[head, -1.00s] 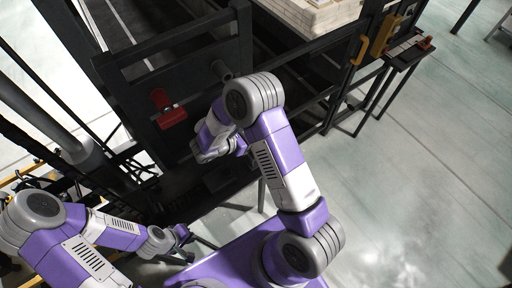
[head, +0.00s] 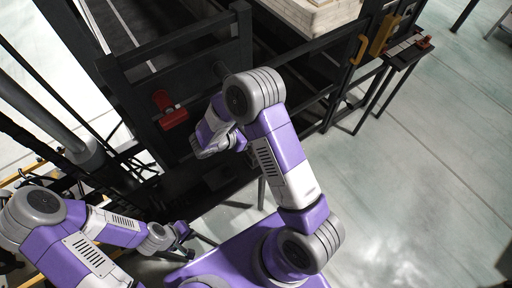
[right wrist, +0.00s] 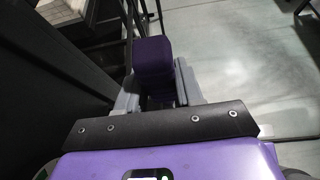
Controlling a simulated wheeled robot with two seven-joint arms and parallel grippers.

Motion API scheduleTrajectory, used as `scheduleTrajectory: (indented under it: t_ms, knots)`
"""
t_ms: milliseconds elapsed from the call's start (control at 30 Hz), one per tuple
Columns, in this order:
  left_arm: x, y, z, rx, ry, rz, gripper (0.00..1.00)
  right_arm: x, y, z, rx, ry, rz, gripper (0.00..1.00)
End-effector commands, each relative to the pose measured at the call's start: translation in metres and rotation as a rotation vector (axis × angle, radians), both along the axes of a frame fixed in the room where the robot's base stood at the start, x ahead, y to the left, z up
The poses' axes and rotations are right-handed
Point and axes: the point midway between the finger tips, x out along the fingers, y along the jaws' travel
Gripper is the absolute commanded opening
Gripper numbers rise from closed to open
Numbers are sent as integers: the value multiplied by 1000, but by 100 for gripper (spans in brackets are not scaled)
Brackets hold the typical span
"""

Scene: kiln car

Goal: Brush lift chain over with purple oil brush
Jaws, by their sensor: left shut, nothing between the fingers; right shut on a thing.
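The purple oil brush (right wrist: 153,58) shows in the right wrist view as a dark purple block, held between the grey fingers of my right gripper (right wrist: 156,84). Its bristles are not visible. In the head view my right arm's own links largely cover that gripper, beside the black frame. A thin dark strand (right wrist: 150,12) runs up beyond the brush in the right wrist view; it may be the lift chain, but I cannot tell for certain. Brush and strand look close in the picture; contact cannot be made out. My left gripper (head: 183,233) is shut and empty at lower left.
A black metal frame (head: 190,55) with a red knob (head: 168,108) stands ahead of my right arm. A pale block stack (head: 312,14) lies behind it. A small side table (head: 408,53) stands at upper right. The pale floor (head: 430,170) on the right is clear.

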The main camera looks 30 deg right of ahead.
Motion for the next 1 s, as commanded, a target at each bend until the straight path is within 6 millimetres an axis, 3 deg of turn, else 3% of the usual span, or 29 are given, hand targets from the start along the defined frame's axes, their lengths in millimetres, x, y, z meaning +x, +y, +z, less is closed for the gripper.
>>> scheduleTrajectory:
  t_ms: [800,1000]
  knots:
    - [0,0,30,0,0,0,0,0,0,43,-1,-1,0,0]
    - [0,0,31,0,0,0,0,0,0,46,0,0,1,0]
